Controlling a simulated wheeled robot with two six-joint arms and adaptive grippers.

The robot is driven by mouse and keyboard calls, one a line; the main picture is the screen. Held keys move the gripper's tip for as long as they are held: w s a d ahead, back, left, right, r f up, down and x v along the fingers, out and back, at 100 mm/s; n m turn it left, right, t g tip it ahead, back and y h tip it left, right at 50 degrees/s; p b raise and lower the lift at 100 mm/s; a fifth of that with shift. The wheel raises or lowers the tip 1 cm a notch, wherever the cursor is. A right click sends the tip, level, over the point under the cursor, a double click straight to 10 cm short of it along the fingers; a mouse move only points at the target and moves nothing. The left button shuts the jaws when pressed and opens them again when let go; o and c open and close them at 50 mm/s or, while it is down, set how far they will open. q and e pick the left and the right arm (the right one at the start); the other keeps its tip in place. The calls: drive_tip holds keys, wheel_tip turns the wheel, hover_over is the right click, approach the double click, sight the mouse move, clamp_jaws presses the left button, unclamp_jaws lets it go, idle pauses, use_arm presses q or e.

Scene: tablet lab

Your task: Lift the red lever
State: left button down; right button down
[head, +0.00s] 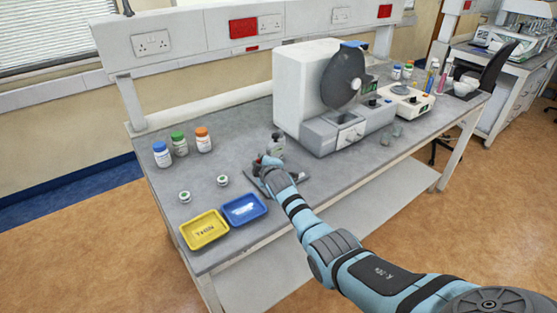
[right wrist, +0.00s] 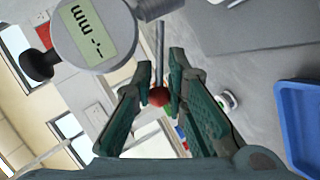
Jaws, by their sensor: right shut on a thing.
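The red lever shows best in the right wrist view, as a round red knob (right wrist: 158,97) on a thin grey rod (right wrist: 159,50). My right gripper (right wrist: 160,86) is closed around the knob, with a finger on each side. In the head view my right gripper (head: 266,164) is at a small device (head: 276,146) on the bench, and my arm hides much of it. The device's round display (right wrist: 95,38) shows at the upper left of the right wrist view. My left gripper is not in view.
A blue tray (head: 262,203) and a yellow tray (head: 187,233) lie near the bench's front left. Several capped bottles (head: 180,146) stand at the back left, with two small round items in front. A large grey-white machine (head: 299,88) stands right of the device.

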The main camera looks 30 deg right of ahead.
idle(0.4)
drive_tip(key=c, duration=1.8)
unclamp_jaws()
drive_tip(key=v, duration=1.2)
drive_tip(key=shift+d, duration=0.1)
